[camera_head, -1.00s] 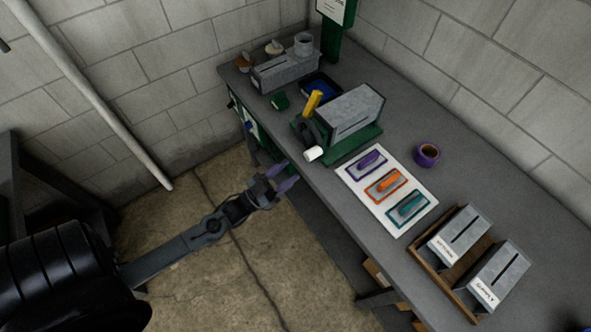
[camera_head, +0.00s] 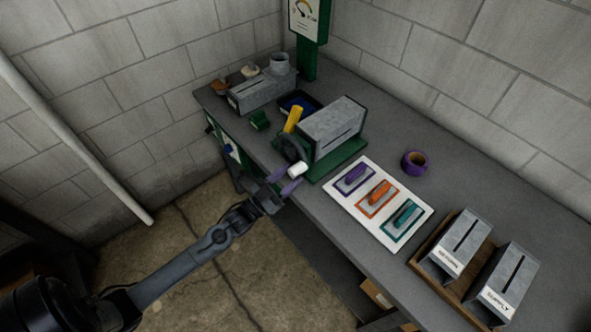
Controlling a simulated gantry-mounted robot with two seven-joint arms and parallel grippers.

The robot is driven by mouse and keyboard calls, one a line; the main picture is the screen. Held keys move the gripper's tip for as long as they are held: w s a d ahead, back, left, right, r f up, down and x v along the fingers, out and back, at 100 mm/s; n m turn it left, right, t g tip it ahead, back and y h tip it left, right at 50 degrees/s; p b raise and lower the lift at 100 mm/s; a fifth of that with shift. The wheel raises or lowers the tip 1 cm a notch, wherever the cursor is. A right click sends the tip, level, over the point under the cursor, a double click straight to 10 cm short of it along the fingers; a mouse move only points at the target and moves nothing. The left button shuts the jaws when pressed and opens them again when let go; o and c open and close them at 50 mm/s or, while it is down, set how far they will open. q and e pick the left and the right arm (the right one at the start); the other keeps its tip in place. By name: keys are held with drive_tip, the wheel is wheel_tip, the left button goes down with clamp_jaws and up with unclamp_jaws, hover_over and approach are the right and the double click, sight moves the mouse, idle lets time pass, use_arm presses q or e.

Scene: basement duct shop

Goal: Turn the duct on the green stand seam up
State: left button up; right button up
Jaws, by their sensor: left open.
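The grey metal duct (camera_head: 332,122) sits on the green stand (camera_head: 345,160) on the bench. My left gripper (camera_head: 284,180), with purple fingertips, is open and empty just in front of and left of the white handle. I cannot tell whether it touches the handle. My right gripper is out of view.
A white board (camera_head: 345,208) with purple, orange and teal handled tools lies right of the stand. A purple tape roll (camera_head: 415,163) lies behind it. A wooden tray (camera_head: 425,276) holds two slotted ducts. Another duct (camera_head: 262,92) and a dark tray with blue contents (camera_head: 297,103) sit at the back left.

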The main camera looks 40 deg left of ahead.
use_arm(q)
drive_tip(key=shift+x, duration=1.55)
drive_tip(key=shift+c, duration=0.3)
clamp_jaws()
